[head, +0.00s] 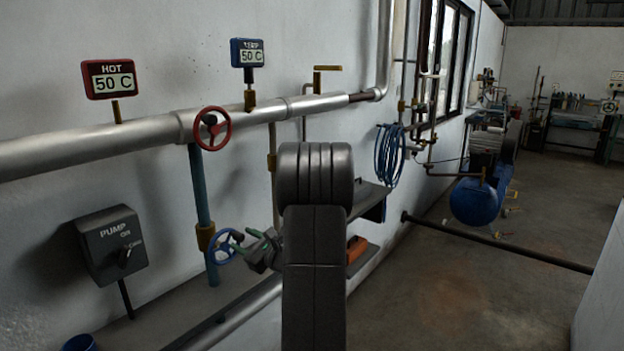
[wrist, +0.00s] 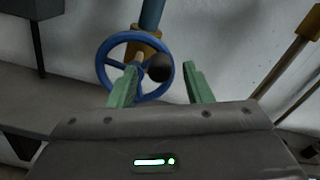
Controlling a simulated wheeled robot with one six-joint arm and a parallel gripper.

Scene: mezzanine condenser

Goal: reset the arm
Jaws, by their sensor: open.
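My gripper (head: 262,243) is open, its green fingers beside the blue valve wheel (head: 229,246) in the head view. In the wrist view my gripper (wrist: 158,90) has its two fingers apart. The blue wheel (wrist: 103,62) with its dark round knob (wrist: 160,67) lies beyond them. The left finger overlaps the wheel's lower rim in the picture, and the knob shows between the fingers. I cannot tell whether a finger touches the wheel. My dark arm hides part of the wall and shelf in the head view.
A red valve wheel (head: 213,129) sits on the silver pipe (head: 90,148) above. A pump switch box (head: 112,245) is on the wall at left. A shelf (head: 372,200) stands behind my arm. A blue tank (head: 474,203) and a low dark pipe (head: 500,244) are at right, with open floor around.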

